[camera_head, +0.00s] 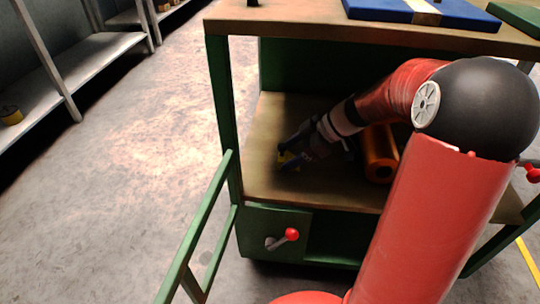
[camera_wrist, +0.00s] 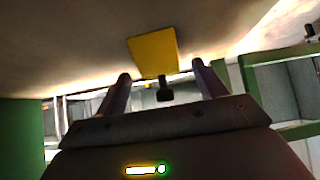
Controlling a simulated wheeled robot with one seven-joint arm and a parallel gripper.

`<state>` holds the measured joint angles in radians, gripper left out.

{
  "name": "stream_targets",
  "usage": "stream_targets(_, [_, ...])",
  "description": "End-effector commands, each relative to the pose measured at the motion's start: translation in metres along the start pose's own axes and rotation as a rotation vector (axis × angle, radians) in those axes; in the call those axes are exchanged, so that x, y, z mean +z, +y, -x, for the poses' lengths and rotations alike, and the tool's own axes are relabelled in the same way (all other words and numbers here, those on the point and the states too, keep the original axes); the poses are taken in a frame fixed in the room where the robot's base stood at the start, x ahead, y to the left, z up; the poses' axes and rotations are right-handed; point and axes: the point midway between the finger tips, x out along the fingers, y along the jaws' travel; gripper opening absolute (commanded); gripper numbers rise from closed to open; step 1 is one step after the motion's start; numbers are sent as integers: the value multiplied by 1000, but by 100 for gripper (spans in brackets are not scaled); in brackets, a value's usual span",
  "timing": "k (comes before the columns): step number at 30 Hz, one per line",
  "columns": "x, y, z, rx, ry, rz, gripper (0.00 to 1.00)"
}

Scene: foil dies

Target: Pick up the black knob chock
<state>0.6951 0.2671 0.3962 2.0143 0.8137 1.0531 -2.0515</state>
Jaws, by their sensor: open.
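The black knob chock shows in the wrist view as a yellow block (camera_wrist: 153,52) with a black knob (camera_wrist: 164,94). It is on the shelf surface, which fills the top of that view. My gripper (camera_wrist: 161,72) is open, with one finger on each side of the knob and a gap showing on both sides. In the head view, my gripper (camera_head: 291,156) reaches low into the cart's shelf.
An orange cylinder (camera_head: 379,160) lies on the shelf (camera_head: 275,187), right of my gripper. The green cart's posts (camera_head: 222,115) and wooden top (camera_head: 290,25) frame the opening. A drawer with a red knob (camera_head: 291,234) is below. The shelf's front left is clear.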

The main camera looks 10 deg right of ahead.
Motion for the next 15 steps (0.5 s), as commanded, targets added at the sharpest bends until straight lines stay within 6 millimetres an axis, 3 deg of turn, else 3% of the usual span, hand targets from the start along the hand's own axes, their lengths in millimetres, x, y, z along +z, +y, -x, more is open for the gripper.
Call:
stream_targets(11, [8, -4, -2, 1, 0, -1, 70])
stream_targets(15, [7, -4, -2, 1, 0, -1, 51])
